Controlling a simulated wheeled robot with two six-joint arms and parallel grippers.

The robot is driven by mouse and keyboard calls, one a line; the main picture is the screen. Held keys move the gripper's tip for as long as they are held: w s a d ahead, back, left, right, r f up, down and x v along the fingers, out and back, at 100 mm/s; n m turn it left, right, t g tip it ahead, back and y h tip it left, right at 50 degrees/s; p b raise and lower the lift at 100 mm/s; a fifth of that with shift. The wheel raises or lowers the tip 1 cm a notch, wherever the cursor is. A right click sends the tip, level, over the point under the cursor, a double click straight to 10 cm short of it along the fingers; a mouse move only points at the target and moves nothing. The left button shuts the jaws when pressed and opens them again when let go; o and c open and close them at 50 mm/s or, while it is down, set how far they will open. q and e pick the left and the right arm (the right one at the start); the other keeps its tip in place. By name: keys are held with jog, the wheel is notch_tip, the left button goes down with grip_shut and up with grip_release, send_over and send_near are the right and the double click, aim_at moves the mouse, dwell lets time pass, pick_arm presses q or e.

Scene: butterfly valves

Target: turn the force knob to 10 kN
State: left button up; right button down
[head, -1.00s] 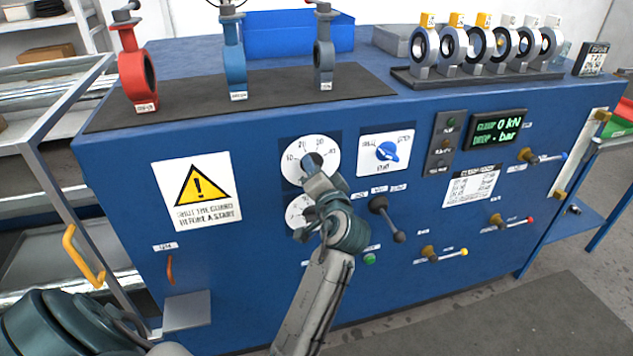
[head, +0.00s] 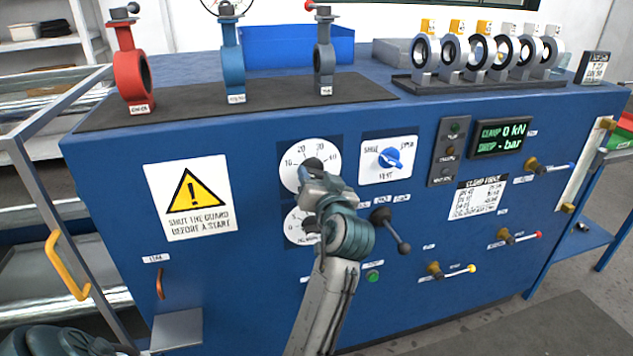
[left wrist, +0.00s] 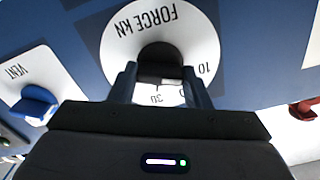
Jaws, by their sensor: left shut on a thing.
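The force dial (head: 291,178) is a white disc with figures 10 to 40 on the blue front panel. In the left wrist view the dial (left wrist: 118,45) appears upside down and reads "FORCE kN", with 10 and 30 showing. Its dark knob (left wrist: 160,52) sits at the centre, between the fingers of my left gripper (left wrist: 160,85). In the head view my left gripper (head: 314,172) is shut on the knob and covers part of the dial. Which figure the knob points to is hidden. The display (head: 500,137) reads clamp 0 kN.
A second dial (head: 296,228) lies just below, partly behind my arm. A blue selector knob (head: 390,158) and a black lever (head: 385,217) are close on the right. A warning sign (head: 190,198) is on the left. Valves (head: 131,75) stand on the bench top.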

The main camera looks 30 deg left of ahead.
pick_arm(q)
jog(key=shift+r, duration=0.35)
jog(key=o, duration=0.8)
jog(key=shift+o, duration=0.9)
jog(key=shift+w+a+f, duration=0.1)
jog(key=shift+a+f, duration=0.05)
jog(key=shift+f, duration=0.1)
jog(key=shift+f, duration=0.1)
